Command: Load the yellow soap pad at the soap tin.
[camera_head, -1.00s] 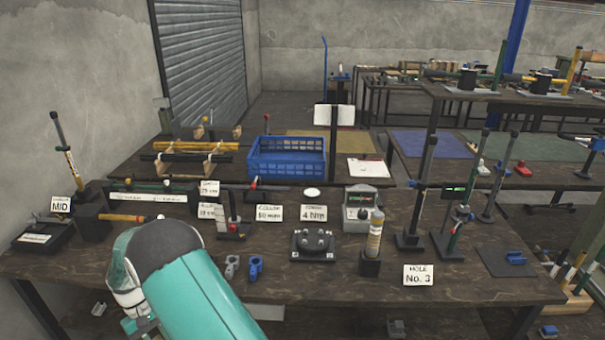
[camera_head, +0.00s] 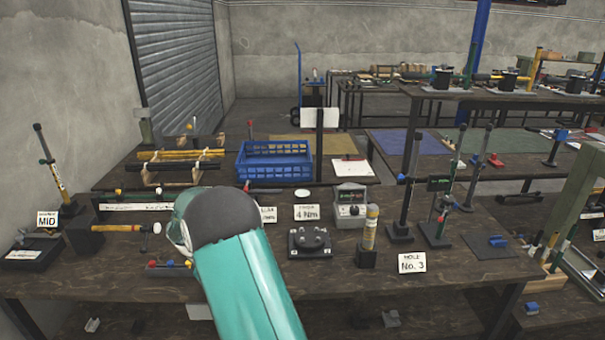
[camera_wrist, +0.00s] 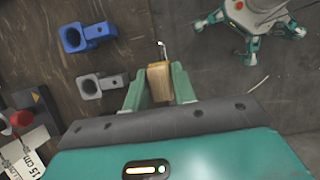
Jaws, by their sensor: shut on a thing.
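My gripper (camera_wrist: 160,84) is shut on a tan, wooden-looking handle (camera_wrist: 160,78) with a thin bent metal tip, seen in the wrist view. My gripper's fingertips are hidden behind my teal arm in the head view. I cannot tell for sure that this is the soap tin and pad. Neither can be made out in the wrist view.
A blue clamp (camera_wrist: 88,37) and a grey clamp (camera_wrist: 101,84) lie on the dark wooden table beside my gripper. A blue crate (camera_head: 273,164) stands behind.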

